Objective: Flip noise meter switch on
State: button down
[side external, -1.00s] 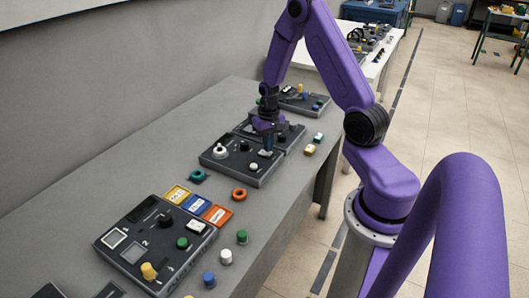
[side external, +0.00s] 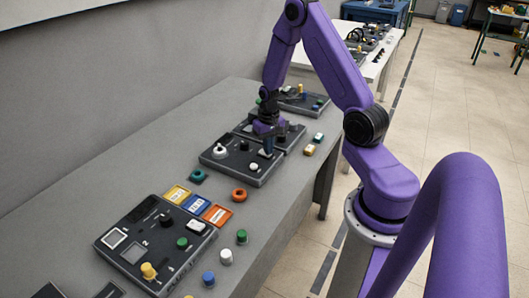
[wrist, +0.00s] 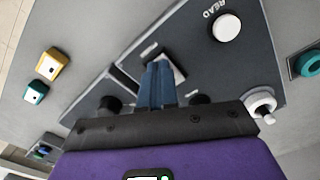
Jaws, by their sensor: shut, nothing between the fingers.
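A dark panel (side external: 238,174), seemingly the noise meter, lies on the grey bench below my gripper (side external: 267,153). In the wrist view my gripper (wrist: 159,68) has its blue fingers shut together and empty. The fingertips are over a small pale switch plate (wrist: 178,73) on the panel (wrist: 215,62). They hide most of the switch, so I cannot tell its position or whether they touch it. A white button (wrist: 227,27) marked READ and a white knob (wrist: 262,101) are on the same panel.
Another dark panel (side external: 292,137) adjoins behind. Teal (side external: 198,176) and orange (side external: 239,194) rings and several coloured cards lie in front of the panel. Small yellow (wrist: 53,64) and teal (wrist: 35,92) blocks sit beside it. A larger panel (side external: 130,237) is nearer the camera.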

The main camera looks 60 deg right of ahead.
jog(key=shift+r, duration=3.5)
